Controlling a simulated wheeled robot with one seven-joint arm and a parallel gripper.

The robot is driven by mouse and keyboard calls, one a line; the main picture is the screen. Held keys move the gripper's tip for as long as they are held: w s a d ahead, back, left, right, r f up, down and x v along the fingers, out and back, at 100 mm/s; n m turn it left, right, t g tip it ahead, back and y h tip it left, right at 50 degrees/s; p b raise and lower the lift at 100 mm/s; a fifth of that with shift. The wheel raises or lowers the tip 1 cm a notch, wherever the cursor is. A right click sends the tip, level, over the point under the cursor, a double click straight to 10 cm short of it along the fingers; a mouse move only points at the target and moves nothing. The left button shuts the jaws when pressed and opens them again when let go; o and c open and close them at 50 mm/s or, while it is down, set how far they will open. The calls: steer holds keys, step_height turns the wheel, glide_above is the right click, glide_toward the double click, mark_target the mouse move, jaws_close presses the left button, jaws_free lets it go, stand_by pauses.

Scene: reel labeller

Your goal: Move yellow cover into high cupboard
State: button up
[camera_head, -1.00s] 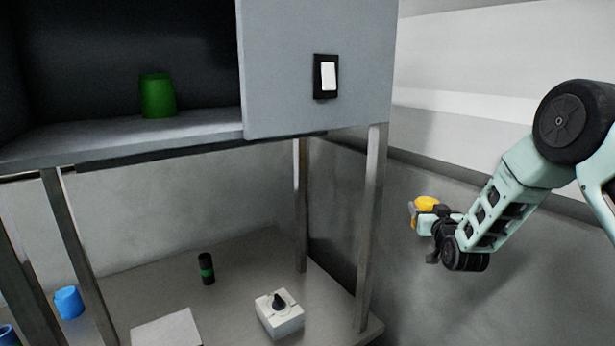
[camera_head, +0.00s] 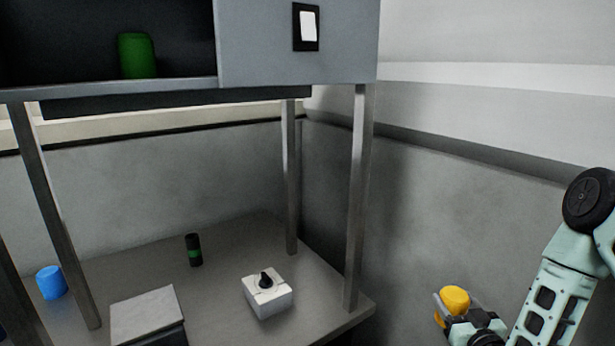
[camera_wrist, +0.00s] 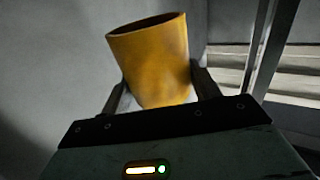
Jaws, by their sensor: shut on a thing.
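The yellow cover (camera_head: 455,298) is held in my gripper (camera_head: 447,308) at the lower right of the head view, right of the shelf frame and clear of it. In the wrist view the cover (camera_wrist: 155,58) is a hollow yellow cup shape, slightly tilted, its open rim toward the top. My gripper's fingers (camera_wrist: 163,92) are shut on its two sides. The high cupboard (camera_head: 110,88) is at the upper left of the head view. Its left part is open and its right part has a grey front. My gripper is lower than the cupboard floor.
A green cup (camera_head: 136,56) stands in the cupboard's open part. On the lower table (camera_head: 225,245) are a white box with a black knob (camera_head: 267,293), a black-green cylinder (camera_head: 194,250), a grey box (camera_head: 147,315) and a blue cup (camera_head: 51,282).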

steer(key=s+a+f+h, duration=0.1)
steer(key=s+a+f, duration=0.1)
steer(key=s+f, duration=0.5)
steer(key=shift+s+m, duration=0.4)
steer(key=shift+s, duration=1.75)
steer(key=shift+d, duration=0.1)
